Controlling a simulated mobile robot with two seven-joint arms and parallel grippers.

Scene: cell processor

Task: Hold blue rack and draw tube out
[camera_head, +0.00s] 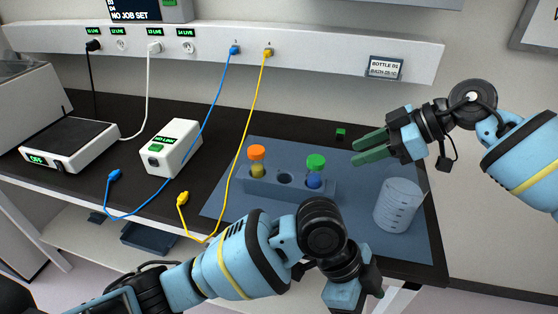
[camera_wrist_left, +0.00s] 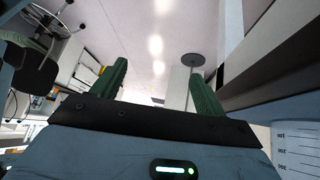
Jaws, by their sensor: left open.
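The blue rack (camera_head: 262,191) stands on a blue mat. It holds an orange-capped tube (camera_head: 257,162) with yellow contents at its left and a green-capped tube (camera_head: 315,171) with blue contents at its right. The middle hole is empty. My right gripper (camera_head: 354,151) is open and empty, above the mat to the right of the green-capped tube. My left gripper (camera_wrist_left: 158,72) is open, with nothing between its fingers in the left wrist view. In the head view its arm crosses in front of the rack, and its fingers are mostly hidden.
A clear beaker (camera_head: 399,206) stands on the mat (camera_head: 235,203), right of the rack. A white NO-LINK box (camera_head: 171,147), a scale (camera_head: 68,144) and blue and yellow cables lie left. A small green block (camera_head: 340,134) sits behind. The wall ledge (camera_head: 330,61) bounds the back.

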